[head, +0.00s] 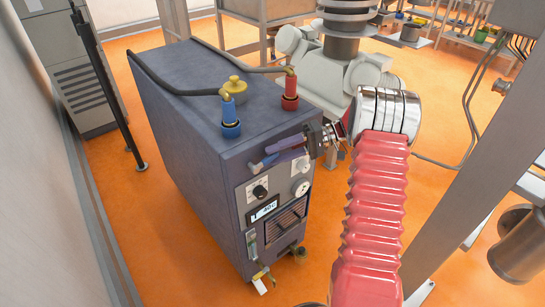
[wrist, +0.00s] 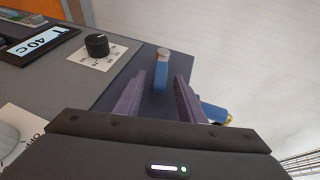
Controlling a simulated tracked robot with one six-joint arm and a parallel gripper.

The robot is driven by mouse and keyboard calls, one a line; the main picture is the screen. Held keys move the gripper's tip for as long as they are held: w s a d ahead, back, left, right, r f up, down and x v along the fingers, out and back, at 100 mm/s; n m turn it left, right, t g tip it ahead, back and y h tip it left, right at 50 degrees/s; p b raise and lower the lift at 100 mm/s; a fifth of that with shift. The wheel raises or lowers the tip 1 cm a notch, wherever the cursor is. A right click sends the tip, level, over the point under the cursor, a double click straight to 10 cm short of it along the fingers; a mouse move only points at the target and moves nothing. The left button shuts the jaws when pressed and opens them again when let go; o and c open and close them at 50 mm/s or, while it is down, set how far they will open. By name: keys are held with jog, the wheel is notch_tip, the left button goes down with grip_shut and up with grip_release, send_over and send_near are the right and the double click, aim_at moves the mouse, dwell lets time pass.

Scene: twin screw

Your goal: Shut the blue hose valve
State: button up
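A dark blue-grey machine (head: 185,110) stands on the floor in the head view. A blue hose fitting (head: 231,118) with a dark hose is on its top. A small blue valve handle (head: 256,167) sticks out of its front near the upper edge. In the wrist view the blue handle (wrist: 160,75), with a metal end, lies between the fingertips of my gripper (wrist: 160,85). My gripper (head: 266,156) is open at the upper front of the machine. Its purple fingers have gaps to the handle on both sides. I cannot tell how deep the handle sits between them.
A red hose fitting (head: 290,92) and a yellow knob (head: 234,84) are on the machine's top. A black dial (wrist: 96,45) and a temperature display (wrist: 52,44) are on its front panel. A black pole (head: 112,95) stands at left. The orange floor before the machine is partly clear.

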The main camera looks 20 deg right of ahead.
jog(key=v, duration=1.3)
jog(key=shift+d, duration=0.2)
jog(key=shift+a, duration=0.15)
jog(key=shift+c, duration=1.4)
jog(key=a+r+h, duration=0.1)
jog(key=a+r, duration=0.1)
jog(key=a, duration=0.1)
jog(key=s+a+r+g+h, duration=0.1)
jog(key=a+r, duration=0.1)
jog(key=a, duration=0.1)
jog(key=a+r+h, duration=0.1)
jog(key=a, duration=0.2)
jog(key=shift+s+a+r+g+h, duration=0.2)
jog(key=shift+a+r+g+h, duration=0.1)
jog(key=shift+a+r+g, duration=0.1)
grip_shut()
jog(key=s+a+r+h, duration=0.3)
jog(key=s+a+h, duration=0.1)
jog(key=s+a, duration=0.3)
jog(key=s+a+r+h, duration=0.3)
jog(key=s+a+h, duration=0.1)
jog(key=s+a, duration=0.3)
jog(key=s+a+f+t+h, duration=0.2)
jog(key=s+t, duration=0.3)
jog(key=s, duration=0.5)
jog(key=shift+h, duration=0.8)
